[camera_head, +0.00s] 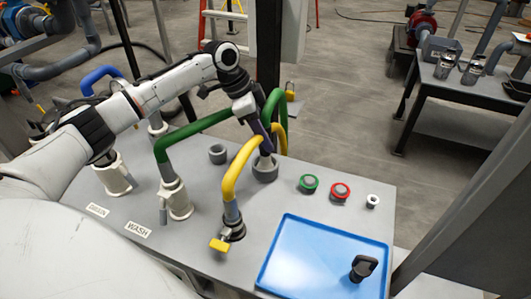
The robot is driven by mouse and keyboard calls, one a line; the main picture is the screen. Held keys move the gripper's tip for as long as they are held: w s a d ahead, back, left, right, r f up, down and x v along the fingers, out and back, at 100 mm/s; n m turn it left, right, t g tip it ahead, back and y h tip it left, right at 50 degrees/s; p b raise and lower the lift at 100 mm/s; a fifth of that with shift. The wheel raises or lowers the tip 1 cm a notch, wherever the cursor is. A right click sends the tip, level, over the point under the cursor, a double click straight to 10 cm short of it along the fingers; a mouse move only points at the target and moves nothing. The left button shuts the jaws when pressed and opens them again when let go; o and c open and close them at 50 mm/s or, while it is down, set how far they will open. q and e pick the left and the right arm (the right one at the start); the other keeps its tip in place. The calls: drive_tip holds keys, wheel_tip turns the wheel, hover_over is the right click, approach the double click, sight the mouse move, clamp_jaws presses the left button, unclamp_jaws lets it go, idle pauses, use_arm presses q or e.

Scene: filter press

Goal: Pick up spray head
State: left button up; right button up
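My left gripper (260,128) reaches in from the left to the green and yellow hoses, over a grey round socket (265,172) on the panel. A dark, slender part (265,143) runs from the gripper down into or just above this socket. I cannot tell whether it is the spray head or a finger. The hoses partly hide the fingertips, so whether they are open or shut is unclear. A small black fitting (362,268) with a knob-like top stands in the blue tray (300,255), well away from the gripper. My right gripper is not in view.
The grey panel (205,250) carries a green hose (195,131), a yellow hose (231,178), a blue hose (97,74), and white valve fittings. Green, red and white round parts (309,183) line the right side. A dark post (268,60) stands behind. Most of the tray is empty.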

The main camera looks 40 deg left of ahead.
use_arm(q)
clamp_jaws()
drive_tip(key=shift+r, duration=0.15)
